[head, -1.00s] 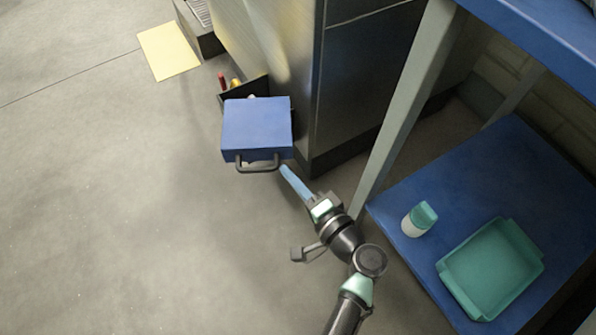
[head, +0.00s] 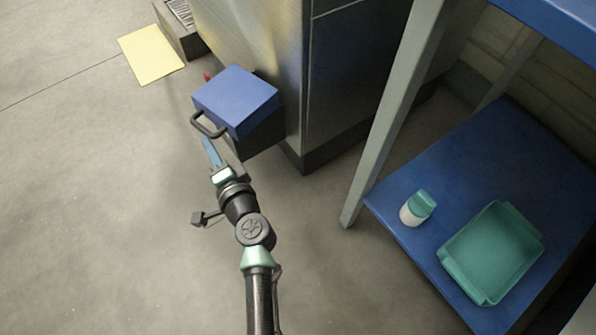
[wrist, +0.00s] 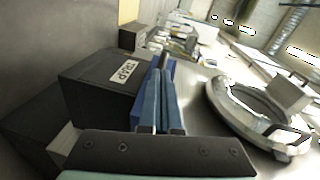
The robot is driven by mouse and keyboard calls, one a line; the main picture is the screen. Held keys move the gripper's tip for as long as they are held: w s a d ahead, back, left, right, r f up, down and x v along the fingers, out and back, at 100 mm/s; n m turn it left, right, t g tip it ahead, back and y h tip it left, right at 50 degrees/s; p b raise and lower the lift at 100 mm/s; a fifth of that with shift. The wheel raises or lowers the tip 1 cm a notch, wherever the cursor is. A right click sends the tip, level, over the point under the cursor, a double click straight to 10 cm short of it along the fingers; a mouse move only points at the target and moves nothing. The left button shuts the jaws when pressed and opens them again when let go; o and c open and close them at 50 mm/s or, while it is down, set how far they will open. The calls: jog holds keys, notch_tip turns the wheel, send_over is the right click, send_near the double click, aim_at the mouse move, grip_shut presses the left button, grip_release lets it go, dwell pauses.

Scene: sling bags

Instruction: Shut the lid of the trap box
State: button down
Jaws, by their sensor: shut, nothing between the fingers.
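The trap box (head: 264,138) is black and stands on the floor against the steel cabinet. Its blue lid (head: 236,97) lies over it at an angle, with a black handle (head: 203,126) on its left edge. I cannot tell whether the lid is fully down. In the wrist view, the black box (wrist: 88,88) with a white label is left of the blue fingers. My gripper (head: 207,143) is shut and empty, its blue fingertips just below the handle; contact is unclear. The fingers also show in the wrist view (wrist: 161,80). The box's inside is hidden.
A small red thing (head: 207,76) peeks out past the lid. The steel cabinet (head: 250,40) stands behind it. A blue shelf (head: 455,195) at right holds a white-and-teal jar (head: 416,208) and a teal tray (head: 492,255). A yellow sheet (head: 150,54) lies upper left. Floor at left is clear.

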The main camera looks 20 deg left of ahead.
jog(key=shift+a+r+b+x, duration=0.15)
jog(key=shift+b+x, duration=0.15)
jog(key=shift+x, duration=0.85)
jog(key=shift+a+r+b+x, duration=0.15)
jog(key=shift+b+x, duration=0.1)
jog(key=shift+x, duration=0.95)
jog(key=shift+s+d, duration=0.1)
jog(key=shift+s, duration=0.1)
jog(key=shift+s+d, duration=0.1)
